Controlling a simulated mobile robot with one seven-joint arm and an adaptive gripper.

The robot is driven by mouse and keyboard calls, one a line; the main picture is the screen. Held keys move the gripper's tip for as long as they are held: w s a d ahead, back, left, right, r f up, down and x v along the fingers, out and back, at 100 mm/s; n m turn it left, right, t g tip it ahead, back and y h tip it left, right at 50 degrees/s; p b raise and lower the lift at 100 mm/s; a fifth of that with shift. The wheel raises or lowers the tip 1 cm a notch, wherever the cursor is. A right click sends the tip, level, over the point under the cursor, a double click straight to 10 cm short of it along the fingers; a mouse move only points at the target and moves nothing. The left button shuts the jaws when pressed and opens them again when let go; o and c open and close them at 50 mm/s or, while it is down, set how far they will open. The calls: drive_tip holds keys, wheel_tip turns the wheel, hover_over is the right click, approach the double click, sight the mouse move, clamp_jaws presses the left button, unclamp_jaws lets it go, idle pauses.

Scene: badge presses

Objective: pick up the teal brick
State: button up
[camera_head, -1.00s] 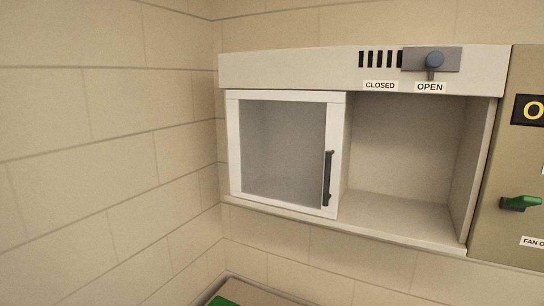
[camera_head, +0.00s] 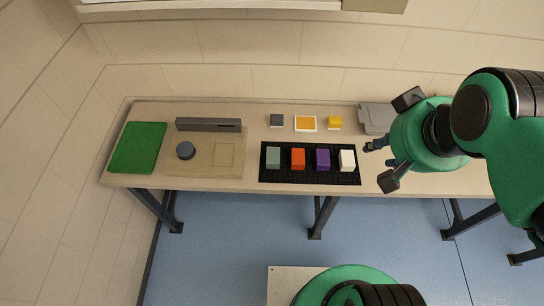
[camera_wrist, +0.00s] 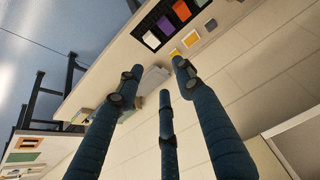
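The teal brick (camera_head: 273,157), a pale grey-teal block, sits at the left end of the black mat (camera_head: 310,179) on the bench. To its right stand an orange brick (camera_head: 298,158), a purple brick (camera_head: 322,159) and a white brick (camera_head: 347,160). My gripper (camera_head: 383,146) is to the right of the mat, fingers spread and empty, well apart from the teal brick. In the wrist view my gripper (camera_wrist: 158,78) shows its blue fingers apart. The white brick (camera_wrist: 150,41) and purple brick (camera_wrist: 165,24) show there; I cannot make out the teal brick clearly.
A grey block (camera_head: 277,120), a yellow-and-white square (camera_head: 306,124) and a yellow block (camera_head: 335,122) lie behind the mat. A grey item (camera_head: 376,117) lies near my gripper.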

drive_tip(key=shift+o, duration=0.3)
drive_tip(key=o, duration=0.8)
drive_tip(key=shift+o, duration=0.2)
drive_tip(key=shift+w, duration=0.1)
drive_tip(key=w+a+f+m+g+y, duration=0.2)
drive_tip(key=w+a+f+m, duration=0.35)
drive_tip(key=w, duration=0.35)
drive_tip(key=w+a+f+m+g+y, duration=0.1)
drive_tip(key=w+a+f+m, duration=0.3)
drive_tip(key=w+f, duration=0.4)
drive_tip(key=w+a+f+m+g, duration=0.1)
drive_tip(key=w+a+f+m, duration=0.1)
drive_tip(key=f, duration=0.4)
drive_tip(key=w+a+f+m+y, duration=0.1)
drive_tip(key=w+a+f+m, duration=0.2)
drive_tip(key=w+f, duration=0.2)
drive_tip(key=w+a+f+m+g+b, duration=0.1)
drive_tip(key=w+a+f+m, duration=0.1)
drive_tip(key=f, duration=0.6)
drive_tip(key=shift+w+a+f+m+g+y, duration=0.2)
drive_tip(key=shift+w+a+m+g+y, duration=0.15)
drive_tip(key=shift+w+m, duration=0.4)
drive_tip(key=shift+s+f, duration=0.1)
